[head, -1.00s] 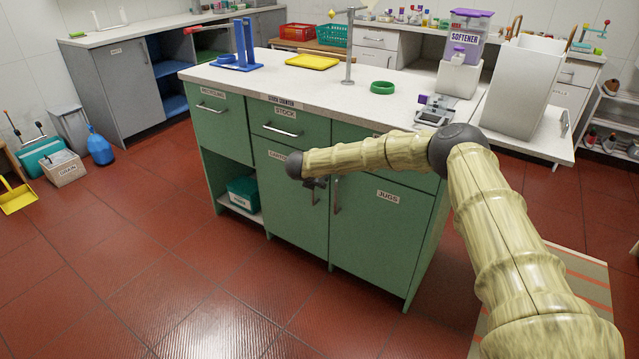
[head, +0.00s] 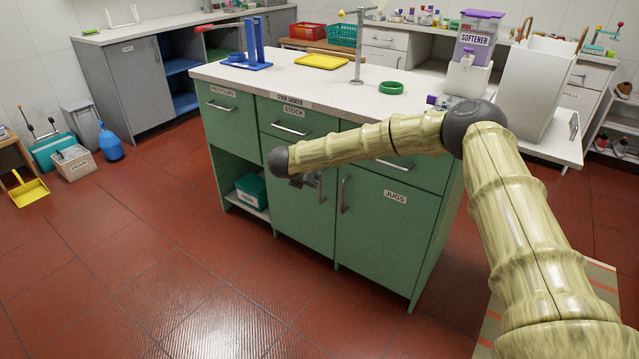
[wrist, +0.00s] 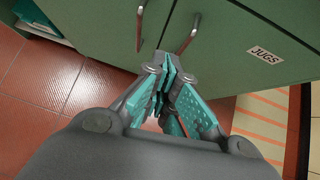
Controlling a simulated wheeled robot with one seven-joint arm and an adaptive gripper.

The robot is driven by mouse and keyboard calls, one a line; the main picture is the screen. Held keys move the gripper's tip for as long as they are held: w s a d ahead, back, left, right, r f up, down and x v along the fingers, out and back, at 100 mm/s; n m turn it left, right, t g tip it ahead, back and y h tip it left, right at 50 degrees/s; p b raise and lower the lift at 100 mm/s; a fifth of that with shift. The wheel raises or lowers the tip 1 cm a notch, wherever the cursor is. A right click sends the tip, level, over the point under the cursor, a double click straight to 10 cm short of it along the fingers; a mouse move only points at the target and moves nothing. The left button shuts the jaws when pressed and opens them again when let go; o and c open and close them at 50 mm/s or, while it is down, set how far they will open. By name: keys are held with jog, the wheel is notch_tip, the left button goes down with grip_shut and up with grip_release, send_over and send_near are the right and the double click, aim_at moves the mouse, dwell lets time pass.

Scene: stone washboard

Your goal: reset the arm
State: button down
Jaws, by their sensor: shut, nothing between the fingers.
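My arm stretches across the front of the green counter unit (head: 385,235) in the head view. My gripper shows only as a small dark shape (head: 306,180) below the end of the arm, in front of the cabinet doors. In the wrist view my gripper (wrist: 168,68) has its teal-padded fingers together, with nothing between them. Its tips are near the two door handles in the picture; whether they touch a handle I cannot tell. Both doors and the drawers look closed.
The white countertop (head: 310,88) holds a blue stand (head: 252,48), a yellow tray (head: 321,62), a tap and a green ring (head: 391,88). A softener dispenser (head: 476,40) and a white bin (head: 540,85) stand right. Red floor in front is clear; a striped mat (head: 598,285) lies right.

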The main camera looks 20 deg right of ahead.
jog(key=s+a+f+n+t+y+p, duration=0.2)
jog(key=s+a+f+n+p, duration=0.2)
jog(key=s+a+f+n, duration=0.65)
jog(key=s+f+n+y+p, duration=0.1)
jog(key=s+f+n+y, duration=0.15)
jog(key=s+n, duration=0.5)
jog(key=s+f+n+y+p, duration=0.1)
jog(key=s+f+n+p, duration=0.15)
jog(key=s+n, duration=0.55)
jog(key=s+d+f+n+g+p, duration=0.15)
jog(key=s+n, duration=0.25)
jog(key=s, duration=0.6)
jog(key=s+d+f+n+g, duration=0.2)
jog(key=s+n, duration=0.3)
jog(key=s, duration=0.4)
jog(key=s+d+r+n+g+p, duration=0.1)
jog(key=s+d+n, duration=0.3)
jog(key=s, duration=0.6)
jog(key=s+d+r+n+g+p, duration=0.1)
jog(key=s+d+r+n+g, duration=0.3)
jog(key=s, duration=0.6)
jog(key=shift+s+n+y+p, duration=0.35)
jog(key=shift+n+p, duration=0.05)
jog(key=shift+n, duration=0.3)
jog(key=shift+r, duration=0.1)
